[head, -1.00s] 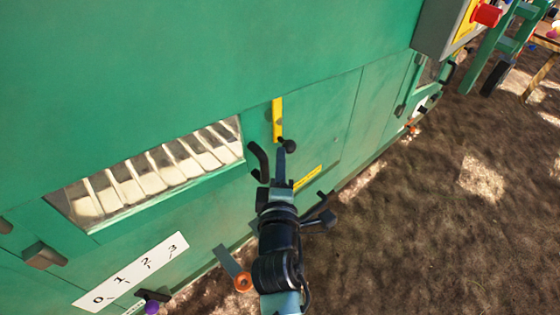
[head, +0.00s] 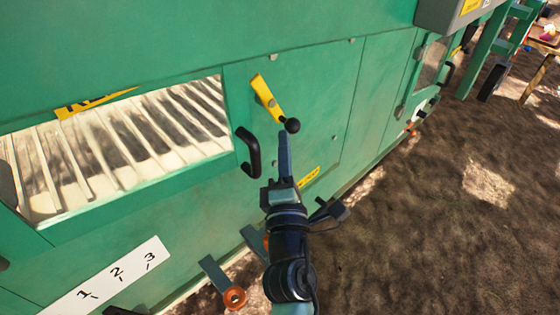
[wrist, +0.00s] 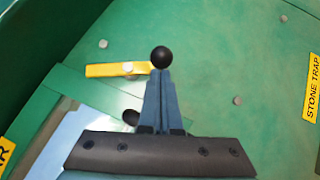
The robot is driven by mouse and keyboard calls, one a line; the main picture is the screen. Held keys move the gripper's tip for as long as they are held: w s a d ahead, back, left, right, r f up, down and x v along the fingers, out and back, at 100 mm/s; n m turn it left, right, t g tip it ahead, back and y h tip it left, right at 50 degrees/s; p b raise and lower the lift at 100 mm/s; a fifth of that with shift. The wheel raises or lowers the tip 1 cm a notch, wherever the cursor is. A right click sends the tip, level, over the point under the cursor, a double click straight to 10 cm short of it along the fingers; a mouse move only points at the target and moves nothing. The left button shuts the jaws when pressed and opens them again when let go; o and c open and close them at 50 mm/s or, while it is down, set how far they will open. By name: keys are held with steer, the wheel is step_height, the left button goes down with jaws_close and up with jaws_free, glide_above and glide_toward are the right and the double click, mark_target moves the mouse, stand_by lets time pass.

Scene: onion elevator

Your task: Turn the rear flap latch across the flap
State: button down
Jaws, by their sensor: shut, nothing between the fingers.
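The latch is a yellow bar (head: 266,95) on a green panel (head: 315,85), with a black ball knob (head: 292,125) at its lower right end. In the head view the bar is tilted from upper left to lower right. The wrist view also shows the yellow bar (wrist: 112,70) and the ball knob (wrist: 160,57). My gripper (head: 284,138) is shut and empty, its fingertips just below the knob. In the wrist view the fingertips (wrist: 160,73) meet the knob's lower edge; I cannot tell whether they touch it.
A black handle (head: 249,153) stands out from the panel, left of my fingers. A slatted window opening (head: 125,145) lies farther left. A yellow label (head: 308,177) is low on the panel; it reads "STONE TRAP" in the wrist view (wrist: 313,88). Open dirt ground (head: 435,210) lies to the right.

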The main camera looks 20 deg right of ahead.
steer(key=shift+w+d+r+n+t+y+b, duration=0.3)
steer(key=shift+d+n+t+y+b, duration=0.4)
steer(key=shift+n+b, duration=0.65)
steer(key=shift+w+d+r+n+t+y+b, duration=0.2)
steer(key=shift+w+d+n+t+y+b, duration=0.15)
steer(key=shift+d+n+t+b, duration=0.95)
steer(key=shift+w+d+r+n+t+y+b, duration=0.35)
steer(key=shift+d+n+y+b, duration=0.3)
steer(key=shift+n+b, duration=0.8)
steer(key=shift+d+m, duration=0.2)
steer(key=shift+m, duration=0.1)
steer(key=shift+f, duration=0.1)
